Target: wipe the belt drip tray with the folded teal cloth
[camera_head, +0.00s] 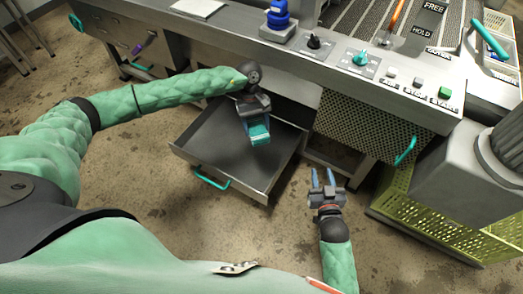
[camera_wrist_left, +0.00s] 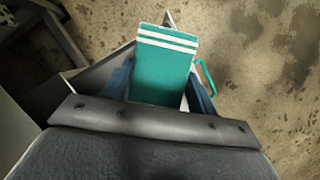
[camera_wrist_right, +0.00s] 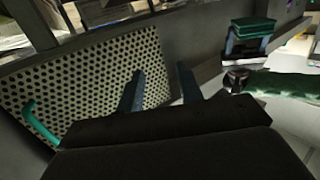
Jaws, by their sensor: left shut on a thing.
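The folded teal cloth (camera_head: 259,131) with white stripes is in my left gripper (camera_head: 257,118), which is shut on it. In the left wrist view the cloth (camera_wrist_left: 165,72) sits between the two blue fingers. The drip tray (camera_head: 205,165) is a grey open drawer with a teal handle, pulled out below the counter. My left gripper and the cloth are over the tray's right-middle part; I cannot tell whether the cloth touches its floor. My right gripper (camera_head: 323,180) is open and empty, to the right of the tray, with its fingers apart also in the right wrist view (camera_wrist_right: 158,88).
A perforated panel (camera_head: 370,125) with a teal handle hangs under the counter right of the tray. Yellow-green crates (camera_head: 400,205) and a grey box-shaped unit (camera_head: 465,170) stand at right. The counter front (camera_head: 330,62) carries knobs and buttons. Floor in front of the tray is bare.

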